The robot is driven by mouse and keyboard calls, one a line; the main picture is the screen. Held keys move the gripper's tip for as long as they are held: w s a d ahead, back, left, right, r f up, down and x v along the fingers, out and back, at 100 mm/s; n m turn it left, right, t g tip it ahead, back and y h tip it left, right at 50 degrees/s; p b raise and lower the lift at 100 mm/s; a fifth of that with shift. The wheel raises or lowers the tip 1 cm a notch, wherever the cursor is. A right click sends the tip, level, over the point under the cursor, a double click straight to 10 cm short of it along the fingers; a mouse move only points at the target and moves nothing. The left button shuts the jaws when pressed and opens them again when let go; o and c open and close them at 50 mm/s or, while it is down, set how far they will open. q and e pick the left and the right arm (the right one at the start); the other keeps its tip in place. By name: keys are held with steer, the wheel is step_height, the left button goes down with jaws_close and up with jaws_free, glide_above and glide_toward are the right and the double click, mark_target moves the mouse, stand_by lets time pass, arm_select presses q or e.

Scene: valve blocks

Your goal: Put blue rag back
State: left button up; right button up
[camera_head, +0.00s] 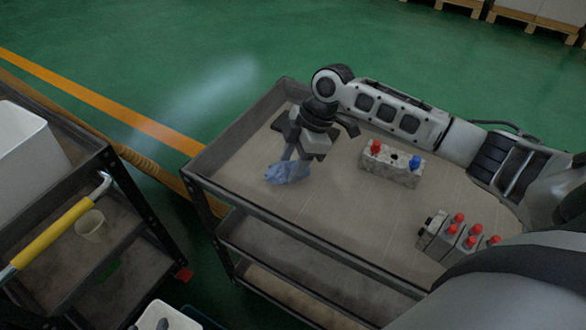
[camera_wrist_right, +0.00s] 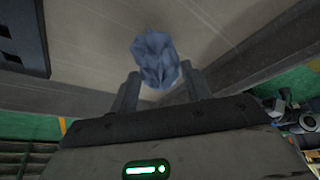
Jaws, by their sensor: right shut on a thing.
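The blue rag (camera_head: 287,172) is a crumpled cloth at the left end of the cart's top tray (camera_head: 340,215). My right gripper (camera_head: 296,156) points down at it and is shut on it. In the right wrist view the rag (camera_wrist_right: 155,58) bulges out between the two fingers of the right gripper (camera_wrist_right: 160,88). I cannot tell whether the rag touches the tray surface. My left gripper is not in view.
A valve block (camera_head: 392,168) with red and blue caps stands right of the gripper. More blocks with red caps (camera_head: 460,235) stand nearer. A second cart at left holds a white bin (camera_head: 28,150) and a cup (camera_head: 90,226). The tray's middle is clear.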

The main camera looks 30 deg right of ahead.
step_height(320, 180, down, 3)
steer(key=o, duration=1)
steer(key=v, duration=1.2)
steer(key=shift+d+p, duration=0.15)
steer(key=shift+p, duration=0.2)
